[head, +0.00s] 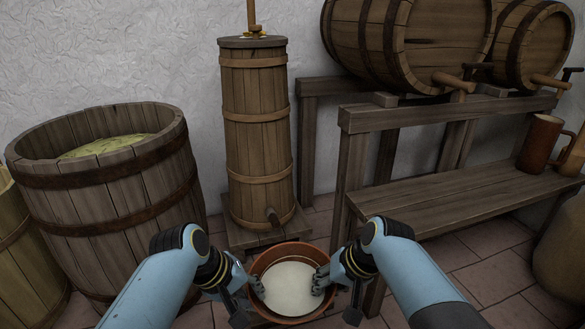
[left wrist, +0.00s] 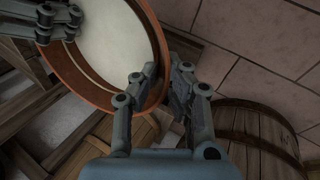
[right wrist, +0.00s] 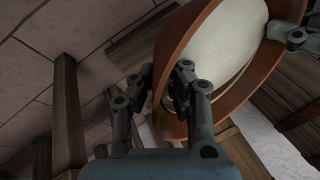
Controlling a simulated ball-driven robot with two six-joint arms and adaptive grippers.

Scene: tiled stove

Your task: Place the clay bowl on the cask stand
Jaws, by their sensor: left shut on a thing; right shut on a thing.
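The clay bowl (head: 262,262) is reddish-brown with a pale, whitish content or inside, low at the bottom middle of the head view. My left gripper (head: 252,288) is shut on its left rim and my right gripper (head: 325,280) on its right rim. The bowl wall also shows between the jaws in the left wrist view (left wrist: 100,82) and in the right wrist view (right wrist: 172,60). The cask stand (head: 450,198) is a dark wooden frame at right, with a lower shelf and two casks on top. The bowl is left of and in front of the stand.
A tall wooden churn (head: 255,130) stands behind the bowl. A large open tub (head: 110,200) is at left. A brown mug (head: 540,142) stands at the right end of the stand's lower shelf; the shelf's left part is bare. A cask (head: 400,40) rests above.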

